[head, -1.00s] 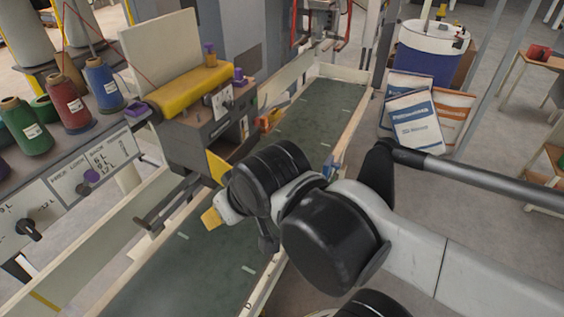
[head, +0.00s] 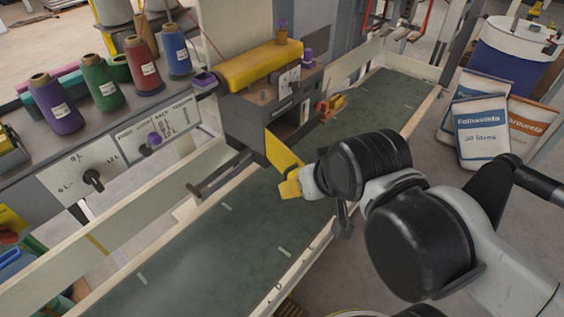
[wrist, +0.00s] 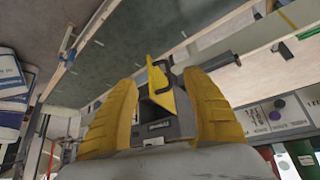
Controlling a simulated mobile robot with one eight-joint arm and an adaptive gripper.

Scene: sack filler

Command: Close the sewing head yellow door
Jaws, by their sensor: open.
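The sewing head (head: 262,110) is a grey box with a yellow rounded top, beside the green conveyor belt. Its yellow door (head: 282,150) stands open, swung out over the belt, and the dark inside of the box shows. My gripper (head: 290,187) is just in front of the door's lower outer part in the head view; contact cannot be told. In the wrist view my two yellow fingers (wrist: 162,80) are spread apart and empty. The door (wrist: 156,74) with its black handle (wrist: 166,66) shows between and beyond them, with the grey sewing head (wrist: 165,128) below it.
A thread shelf with several coloured spools (head: 142,65) and a control panel stands to the left. Pale rails (head: 120,220) edge the belt (head: 200,255). Sacks (head: 483,130) and a blue drum (head: 515,50) stand at the right. The near belt is clear.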

